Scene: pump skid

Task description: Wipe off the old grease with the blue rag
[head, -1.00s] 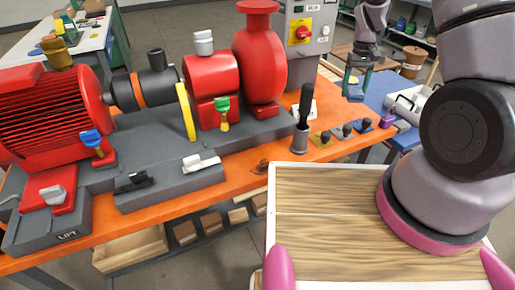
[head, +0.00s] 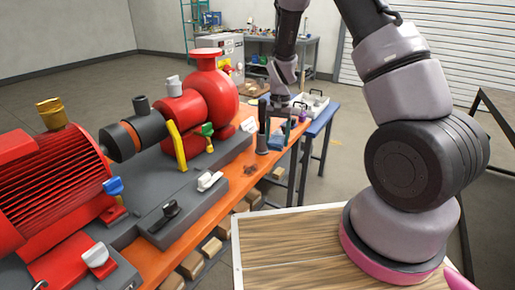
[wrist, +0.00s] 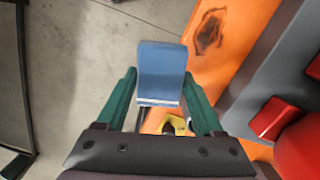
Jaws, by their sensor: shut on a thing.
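The blue rag (wrist: 160,72) is a folded blue pad between the two green fingers of my gripper (wrist: 160,95) in the wrist view. My gripper is shut on it. The old grease is a dark brown smear (wrist: 210,32) on the orange bench top, ahead and to the right of the rag in the wrist view. In the head view the smear (head: 251,169) lies near the bench's front edge. My gripper (head: 280,132) is beyond it there, near the bench's far end. The rag is apart from the smear in the picture; its height is hard to tell.
A grey skid (head: 195,185) with the red pump (head: 208,92) stands beside the smear. A black-handled tool in a cup (head: 262,128) is close to my gripper. A blue table (head: 322,122) with a tray stands past the bench.

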